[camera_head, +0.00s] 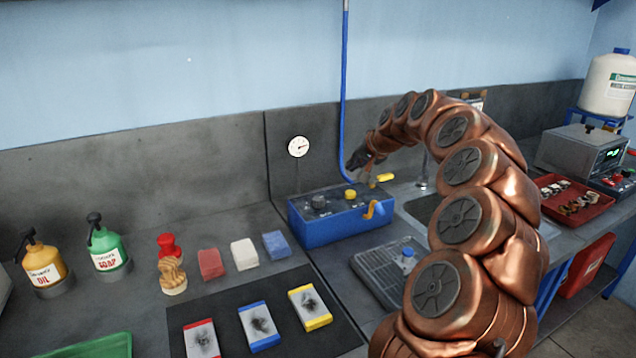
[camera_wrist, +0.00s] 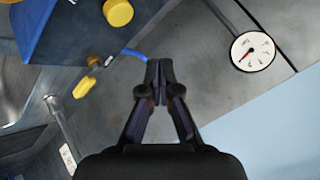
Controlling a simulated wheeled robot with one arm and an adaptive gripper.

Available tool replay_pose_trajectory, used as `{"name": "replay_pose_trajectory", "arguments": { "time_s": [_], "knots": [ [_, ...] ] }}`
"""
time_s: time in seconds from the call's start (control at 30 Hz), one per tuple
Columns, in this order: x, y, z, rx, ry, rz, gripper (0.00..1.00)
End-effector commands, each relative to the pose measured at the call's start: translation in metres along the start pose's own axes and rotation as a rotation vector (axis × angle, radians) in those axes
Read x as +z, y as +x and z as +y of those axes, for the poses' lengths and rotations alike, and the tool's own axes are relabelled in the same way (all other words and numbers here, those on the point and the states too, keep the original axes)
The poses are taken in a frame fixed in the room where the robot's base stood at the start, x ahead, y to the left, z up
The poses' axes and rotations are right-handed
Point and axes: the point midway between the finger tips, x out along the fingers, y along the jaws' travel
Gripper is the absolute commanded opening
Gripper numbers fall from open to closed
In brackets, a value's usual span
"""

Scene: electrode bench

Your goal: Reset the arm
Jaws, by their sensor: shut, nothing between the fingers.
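My copper-coloured arm arches up from the lower right of the head view and reaches left over the bench. My gripper (camera_head: 358,161) is at its far end, in the air above and behind the blue control box (camera_head: 340,226). In the wrist view my gripper (camera_wrist: 159,72) has its fingertips together, with nothing visible between them. The dark grey wall panel lies beyond the fingertips. The blue box (camera_wrist: 70,30) fills the upper left of the wrist view, with a yellow knob (camera_wrist: 118,12) on it.
A round gauge (camera_head: 298,146) is on the wall left of my gripper. A blue hose (camera_head: 344,90) hangs close by it. A sink (camera_head: 425,208) lies right of the box. Pump bottles (camera_head: 108,248), coloured blocks (camera_head: 244,253) and a red tray (camera_head: 550,207) stand on the bench.

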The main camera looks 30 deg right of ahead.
Motion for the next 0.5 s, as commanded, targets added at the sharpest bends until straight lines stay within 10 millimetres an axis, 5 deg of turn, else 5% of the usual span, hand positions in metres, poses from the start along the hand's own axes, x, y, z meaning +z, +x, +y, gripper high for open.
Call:
{"name": "replay_pose_trajectory", "arguments": {
  "time_s": [0.27,0.37,0.5],
  "knots": [
    [0.008,-0.002,-0.01,-0.007,-0.016,-0.017,0.0],
    [0.028,-0.008,-0.033,-0.022,-0.058,-0.056,0.0],
    [0.08,-0.021,-0.077,-0.043,-0.157,-0.153,0.0]
  ]
}}
